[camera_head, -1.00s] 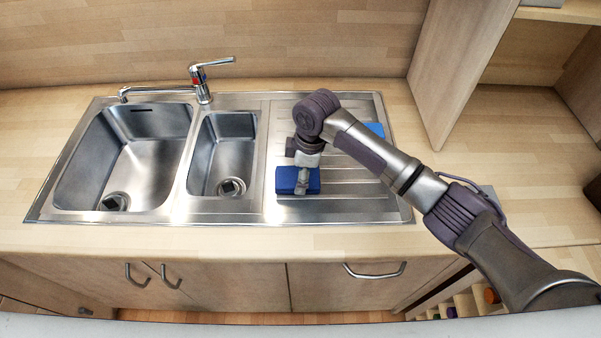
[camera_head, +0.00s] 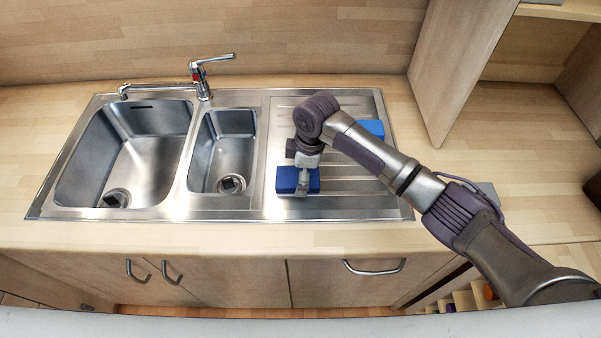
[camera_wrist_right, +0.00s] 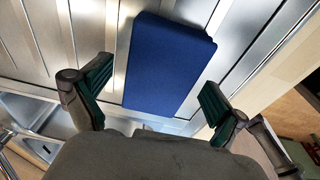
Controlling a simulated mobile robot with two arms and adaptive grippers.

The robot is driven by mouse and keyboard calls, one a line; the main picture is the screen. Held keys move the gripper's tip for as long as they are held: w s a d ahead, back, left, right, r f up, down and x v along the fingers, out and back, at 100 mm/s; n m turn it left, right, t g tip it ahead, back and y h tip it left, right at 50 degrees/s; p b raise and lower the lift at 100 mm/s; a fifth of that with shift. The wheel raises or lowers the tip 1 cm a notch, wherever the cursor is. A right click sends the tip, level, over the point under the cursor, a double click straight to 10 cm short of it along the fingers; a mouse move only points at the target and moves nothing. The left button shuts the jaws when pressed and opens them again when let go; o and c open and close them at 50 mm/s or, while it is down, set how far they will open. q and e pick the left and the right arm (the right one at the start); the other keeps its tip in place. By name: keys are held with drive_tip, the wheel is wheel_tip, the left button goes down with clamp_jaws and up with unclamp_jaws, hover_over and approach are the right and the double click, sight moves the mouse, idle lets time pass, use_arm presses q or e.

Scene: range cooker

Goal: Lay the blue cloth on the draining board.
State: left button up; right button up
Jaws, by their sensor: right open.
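A folded blue cloth (camera_head: 286,180) lies on the front left part of the steel draining board (camera_head: 350,206). In the right wrist view the cloth (camera_wrist_right: 168,62) is a flat, thick blue rectangle on the ribbed steel. My right gripper (camera_head: 304,184) is right over the cloth, pointing down. In the right wrist view its two dark green fingers (camera_wrist_right: 155,88) are open, one on either side of the cloth, with gaps visible. The gripper and wrist hide part of the cloth in the head view. My left gripper is not in view.
A second blue item (camera_head: 373,128) lies at the back right of the draining board, partly behind my right arm. Two sink bowls (camera_head: 140,160) and a tap (camera_head: 201,85) are to the left. A wooden cabinet panel (camera_head: 455,70) stands to the right. The board's front right is clear.

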wheel_tip(320, 180, up, 12)
drive_tip(key=d+b, duration=0.1)
drive_tip(key=b, duration=0.1)
drive_tip(key=shift+d, duration=0.4)
drive_tip(key=shift+s, duration=0.1)
